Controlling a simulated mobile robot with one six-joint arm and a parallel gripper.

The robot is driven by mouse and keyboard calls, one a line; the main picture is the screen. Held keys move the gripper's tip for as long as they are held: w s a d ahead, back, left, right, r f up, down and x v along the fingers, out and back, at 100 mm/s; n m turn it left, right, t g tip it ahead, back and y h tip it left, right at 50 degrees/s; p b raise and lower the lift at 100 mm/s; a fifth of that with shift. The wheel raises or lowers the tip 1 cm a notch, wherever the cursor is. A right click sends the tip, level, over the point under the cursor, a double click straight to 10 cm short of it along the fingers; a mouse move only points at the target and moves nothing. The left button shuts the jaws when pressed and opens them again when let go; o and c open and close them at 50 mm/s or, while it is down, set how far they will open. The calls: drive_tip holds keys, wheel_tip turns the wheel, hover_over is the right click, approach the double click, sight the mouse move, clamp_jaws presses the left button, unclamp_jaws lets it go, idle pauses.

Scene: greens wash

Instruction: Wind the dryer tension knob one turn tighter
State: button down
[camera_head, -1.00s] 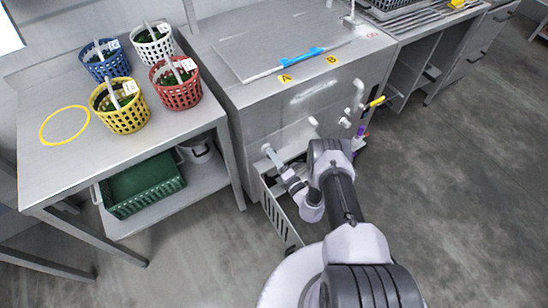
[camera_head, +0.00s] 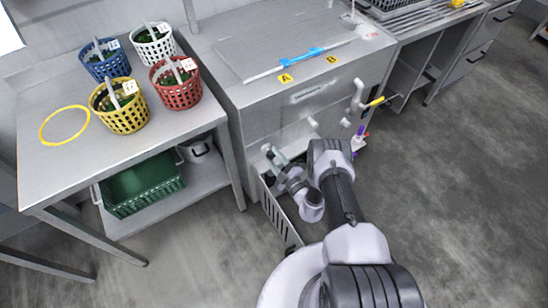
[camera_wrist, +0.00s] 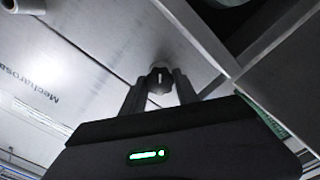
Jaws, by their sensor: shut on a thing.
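The dark, lobed tension knob (camera_wrist: 159,79) sits on a pale round boss on the metal front panel, and a light mark shows on its face. My gripper (camera_wrist: 160,88) is shut on the knob, one finger on either side of it. In the head view, my gripper (camera_head: 272,156) reaches the lower left of the steel cabinet's front, and its fingers and wrist largely hide the knob there.
An open slatted drawer or bin (camera_head: 279,218) lies just below my wrist. White pipe stubs (camera_head: 358,95) and a yellow-handled tap stick out to the right. A table (camera_head: 60,180) with several coloured baskets stands left. Floor is clear at right.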

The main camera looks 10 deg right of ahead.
drive_tip(key=shift+f+m, duration=0.1)
drive_tip(key=shift+m, duration=0.9)
drive_tip(key=c, duration=0.9)
unclamp_jaws()
drive_tip(key=shift+s, duration=0.15)
drive_tip(key=p+v, duration=0.5)
drive_tip(key=v, duration=1.2)
drive_tip(key=shift+s, duration=0.1)
